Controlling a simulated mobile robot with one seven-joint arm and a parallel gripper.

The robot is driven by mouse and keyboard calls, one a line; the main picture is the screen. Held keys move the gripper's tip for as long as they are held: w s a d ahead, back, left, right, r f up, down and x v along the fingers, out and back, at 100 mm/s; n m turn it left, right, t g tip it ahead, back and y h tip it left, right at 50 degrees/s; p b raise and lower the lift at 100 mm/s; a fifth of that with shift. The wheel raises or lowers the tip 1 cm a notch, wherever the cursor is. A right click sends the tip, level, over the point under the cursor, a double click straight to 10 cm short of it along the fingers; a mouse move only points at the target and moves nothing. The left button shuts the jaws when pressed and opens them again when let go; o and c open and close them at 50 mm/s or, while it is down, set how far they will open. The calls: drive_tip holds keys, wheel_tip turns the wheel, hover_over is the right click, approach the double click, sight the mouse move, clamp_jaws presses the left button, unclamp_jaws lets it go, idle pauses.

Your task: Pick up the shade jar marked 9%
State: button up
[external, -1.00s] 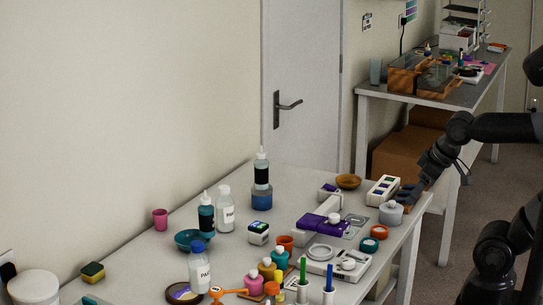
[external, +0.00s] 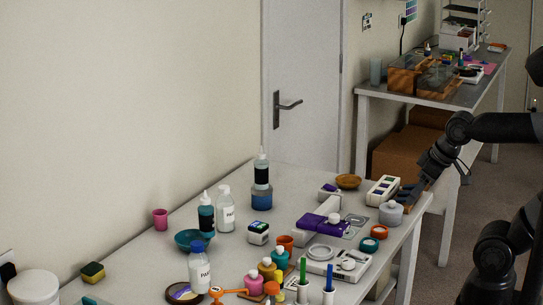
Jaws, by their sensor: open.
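My gripper (external: 404,199) reaches in from the right, low over the right edge of the near table (external: 150,262). It is open, and its fingertips are small and dark here. A grey lidded jar (external: 391,213) stands just below and to the left of the fingers; I cannot tell whether they touch it. Small pink (external: 253,284), yellow (external: 266,268) and teal (external: 280,258) jars stand together at the front of the table. No 9% marking is readable on any jar, so I cannot tell which one carries it.
A red-rimmed round lid (external: 379,232) and a teal one (external: 369,245) lie in front of the grey jar. Bottles (external: 226,212) crowd the middle. The back left of the table is clearer.

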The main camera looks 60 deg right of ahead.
drive_tip(key=shift+o, duration=0.2)
drive_tip(key=g, duration=0.1)
hover_over(260, 226)
drive_tip(key=s, duration=0.3)
wheel_tip(260, 226, down, 10)
drive_tip(key=x, duration=1)
drive_tip(key=shift+s+d+f, duration=0.1)
drive_tip(key=shift+f, duration=0.15)
drive_tip(key=c, duration=1)
drive_tip(key=shift+c, duration=0.6)
drive_tip(key=shift+r, duration=0.15)
